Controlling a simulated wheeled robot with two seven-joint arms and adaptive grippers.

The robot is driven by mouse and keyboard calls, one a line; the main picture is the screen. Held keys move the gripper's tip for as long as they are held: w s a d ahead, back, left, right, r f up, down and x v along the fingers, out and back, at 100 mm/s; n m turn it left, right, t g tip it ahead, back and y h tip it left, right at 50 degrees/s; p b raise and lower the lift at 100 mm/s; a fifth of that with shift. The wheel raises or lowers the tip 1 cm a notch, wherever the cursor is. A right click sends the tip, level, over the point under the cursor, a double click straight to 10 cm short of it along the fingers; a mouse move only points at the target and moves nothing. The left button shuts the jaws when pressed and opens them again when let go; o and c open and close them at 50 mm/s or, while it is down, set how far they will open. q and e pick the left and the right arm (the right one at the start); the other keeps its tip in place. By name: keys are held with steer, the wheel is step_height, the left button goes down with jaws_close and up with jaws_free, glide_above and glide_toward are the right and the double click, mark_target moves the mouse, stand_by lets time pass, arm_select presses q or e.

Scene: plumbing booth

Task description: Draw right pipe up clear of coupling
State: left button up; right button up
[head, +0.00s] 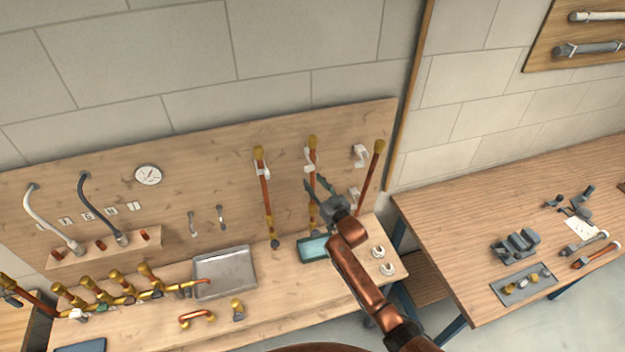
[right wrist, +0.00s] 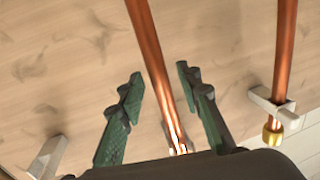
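Three upright copper pipes with brass tops stand against the booth's back panel. The right pipe (head: 370,180) stands to the right of a white clip (head: 360,154). My right gripper (head: 325,197) is in front of the middle pipe. In the right wrist view its two green fingers (right wrist: 150,100) are open, with a copper pipe (right wrist: 155,65) between them, apparently the middle one. No contact shows. My left gripper is not in view.
A metal tray (head: 224,272), a blue-lined tray (head: 313,249) and brass valve fittings (head: 115,290) are on the bench. An empty clip (right wrist: 48,157) and another pipe (right wrist: 285,50) flank the fingers. A second table (head: 450,225) stands at right.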

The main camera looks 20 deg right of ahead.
steer(key=shift+w+a, duration=0.2)
steer(key=shift+w, duration=0.45)
steer(key=shift+c, duration=0.3)
jaws_close()
